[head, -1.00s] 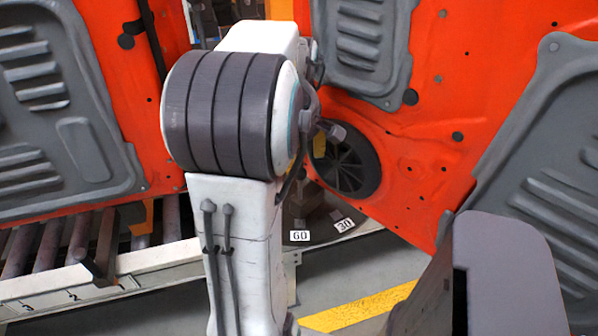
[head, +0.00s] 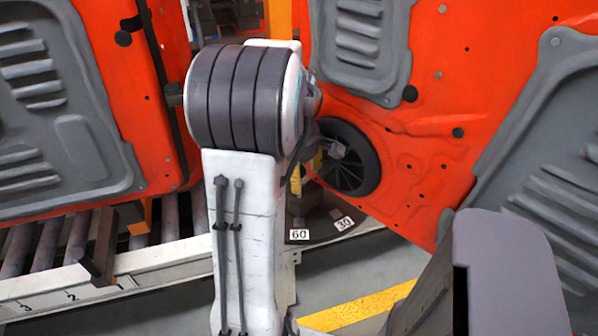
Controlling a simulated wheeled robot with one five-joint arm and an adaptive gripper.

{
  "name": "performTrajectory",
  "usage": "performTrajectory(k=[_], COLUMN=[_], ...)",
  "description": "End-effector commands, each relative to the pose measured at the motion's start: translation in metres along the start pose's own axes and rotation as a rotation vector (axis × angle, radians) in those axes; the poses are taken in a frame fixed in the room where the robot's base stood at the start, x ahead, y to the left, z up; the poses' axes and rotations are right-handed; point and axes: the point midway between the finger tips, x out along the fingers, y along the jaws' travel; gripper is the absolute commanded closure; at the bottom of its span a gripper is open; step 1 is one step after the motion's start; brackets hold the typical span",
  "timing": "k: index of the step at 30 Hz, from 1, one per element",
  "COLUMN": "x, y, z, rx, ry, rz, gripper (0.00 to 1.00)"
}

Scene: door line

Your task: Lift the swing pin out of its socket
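I cannot make out the swing pin or its socket; my arm blocks the middle of the view. An orange door panel (head: 440,130) with grey trim stands right of my arm. Below its lower edge is a dark plate (head: 322,228) with white labels reading 60 (head: 299,234) and 30 (head: 344,223). My gripper does not show; the far end of my arm is hidden behind its large grey-banded joint. A small grey part shows just right of the joint, too small to identify.
Another orange door panel (head: 150,120) stands left of my arm. Below it, a roller conveyor (head: 75,240) has a white numbered rail (head: 60,290). A yellow stripe (head: 360,305) marks the grey floor, which looks clear between the rail and the right panel.

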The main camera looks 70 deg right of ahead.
Motion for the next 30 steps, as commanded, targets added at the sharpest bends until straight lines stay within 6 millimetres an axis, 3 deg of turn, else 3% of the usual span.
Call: performTrajectory(k=[12, 30], x=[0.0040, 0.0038], y=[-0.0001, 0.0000], z=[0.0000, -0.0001], rx=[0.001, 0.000], ry=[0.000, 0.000], rz=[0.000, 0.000], gripper=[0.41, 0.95])
